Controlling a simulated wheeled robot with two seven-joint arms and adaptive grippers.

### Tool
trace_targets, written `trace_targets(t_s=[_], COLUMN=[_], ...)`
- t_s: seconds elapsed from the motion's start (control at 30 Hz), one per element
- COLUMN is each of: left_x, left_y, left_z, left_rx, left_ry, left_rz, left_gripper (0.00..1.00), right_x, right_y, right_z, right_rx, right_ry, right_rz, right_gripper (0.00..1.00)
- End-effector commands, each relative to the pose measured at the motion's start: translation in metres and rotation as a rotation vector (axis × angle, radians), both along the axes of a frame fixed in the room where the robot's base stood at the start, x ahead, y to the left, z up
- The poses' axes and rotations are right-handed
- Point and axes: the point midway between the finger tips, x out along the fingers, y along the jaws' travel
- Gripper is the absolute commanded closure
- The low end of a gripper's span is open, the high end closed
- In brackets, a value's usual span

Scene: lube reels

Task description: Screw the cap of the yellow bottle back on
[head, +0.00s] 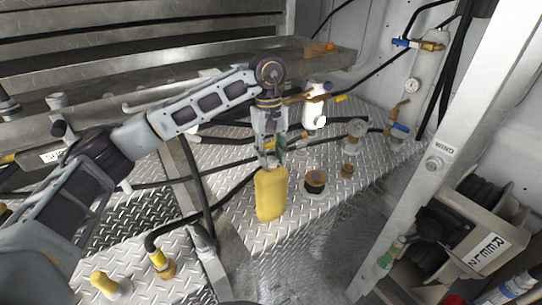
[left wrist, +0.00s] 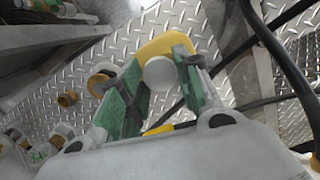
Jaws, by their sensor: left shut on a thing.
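The yellow bottle (head: 270,195) stands upright on the diamond-plate deck. My left gripper (head: 271,156) points down right above its top. In the left wrist view the gripper (left wrist: 159,85) has its green-padded fingers on both sides of a round white cap (left wrist: 160,73), shut on it. The yellow bottle (left wrist: 168,43) shows behind and beneath the cap in that view. The cap is mostly hidden by the fingers in the head view. I cannot tell whether the cap is seated on the neck or just above it. My right gripper is out of view.
A white bottle (head: 314,106) stands behind, near the metal shelf (head: 310,58). Brass fittings (head: 316,181) rise from the deck to the right. A metal post (head: 420,175) and a reel labelled REEL 2 (head: 488,252) are at right.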

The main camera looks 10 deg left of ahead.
Motion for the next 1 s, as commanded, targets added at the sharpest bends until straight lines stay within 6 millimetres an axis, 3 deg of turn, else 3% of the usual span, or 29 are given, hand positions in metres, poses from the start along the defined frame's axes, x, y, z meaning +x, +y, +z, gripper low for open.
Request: trace_targets(t_s=[0.6, 0.63, 0.8, 1.0], left_x=[0.0002, 0.0003, 0.0002, 0.0001], left_y=[0.0003, 0.0002, 0.0002, 0.0002], left_z=[-0.0013, -0.0014, -0.0018, -0.0022], left_rx=[0.000, 0.000, 0.000, 0.000], left_ry=[0.000, 0.000, 0.000, 0.000], left_rz=[-0.117, -0.117, -0.116, -0.116], left_gripper=[0.88, 0.62, 0.41, 0.41], right_x=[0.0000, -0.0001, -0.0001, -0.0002], right_y=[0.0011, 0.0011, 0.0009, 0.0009], right_z=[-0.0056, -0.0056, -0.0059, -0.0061], right_rx=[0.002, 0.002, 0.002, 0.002], right_ry=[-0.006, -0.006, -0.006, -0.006], right_rz=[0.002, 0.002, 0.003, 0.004], right_gripper=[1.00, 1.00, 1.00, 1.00])
